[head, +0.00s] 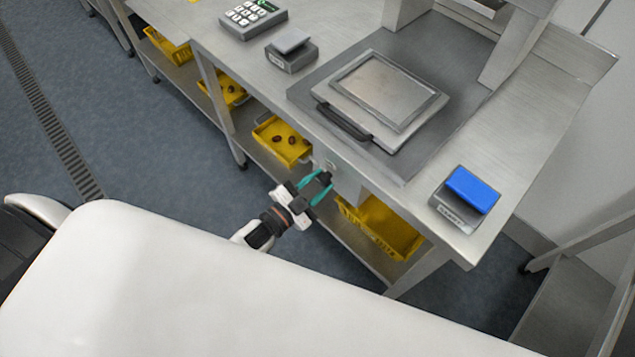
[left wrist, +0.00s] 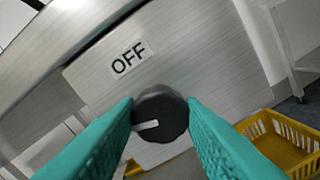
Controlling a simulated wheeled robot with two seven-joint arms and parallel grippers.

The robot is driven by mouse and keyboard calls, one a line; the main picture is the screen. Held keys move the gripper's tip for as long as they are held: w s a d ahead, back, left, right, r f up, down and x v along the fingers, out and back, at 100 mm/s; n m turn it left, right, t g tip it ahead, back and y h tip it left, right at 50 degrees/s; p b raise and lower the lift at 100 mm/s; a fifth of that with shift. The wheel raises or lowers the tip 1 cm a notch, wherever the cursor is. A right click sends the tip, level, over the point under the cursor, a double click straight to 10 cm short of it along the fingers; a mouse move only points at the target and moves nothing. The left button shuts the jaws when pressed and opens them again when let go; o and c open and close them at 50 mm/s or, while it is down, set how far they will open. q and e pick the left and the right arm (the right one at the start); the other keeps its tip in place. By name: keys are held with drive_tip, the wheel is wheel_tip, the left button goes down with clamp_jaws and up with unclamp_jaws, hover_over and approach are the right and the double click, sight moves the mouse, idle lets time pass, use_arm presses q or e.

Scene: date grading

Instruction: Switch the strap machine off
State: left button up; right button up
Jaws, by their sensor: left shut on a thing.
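A black round knob (left wrist: 160,114) sits on a brushed-metal box (left wrist: 200,65) under the bench's front edge; the box also shows in the head view (head: 349,184). The knob's white mark points left in the left wrist view. An OFF label (left wrist: 132,60) is on the box above and left of the knob, and the mark does not point at it. My left gripper (head: 321,180), with teal fingers, is shut on the knob, one finger on each side. Any other label around the knob is hidden or out of view. My right gripper is not in view.
On the steel bench are a plate with a black handle (head: 385,95), a blue-topped button box (head: 472,191), a grey-topped box (head: 291,48) and a keypad (head: 252,17). A bench leg (head: 215,92) is left.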

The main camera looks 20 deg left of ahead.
use_arm(q)
drive_tip(key=m, duration=0.3)
drive_tip(key=shift+f+m+b, duration=0.1)
drive_tip(key=shift+m+b, duration=0.2)
drive_tip(key=shift+m, duration=0.1)
drive_tip(key=m+b, duration=0.1)
drive_tip(key=m, duration=0.2)
drive_tip(key=shift+m, duration=0.3)
drive_tip(key=m+b, duration=0.1)
drive_tip(key=m, duration=0.3)
drive_tip(key=shift+b, duration=0.3)
drive_tip(key=shift+m+b, duration=0.6)
drive_tip(key=shift+m, duration=1.1)
drive_tip(key=o, duration=1)
drive_tip(key=b+v, duration=0.2)
drive_tip(key=v, duration=1)
drive_tip(key=shift+s, duration=0.1)
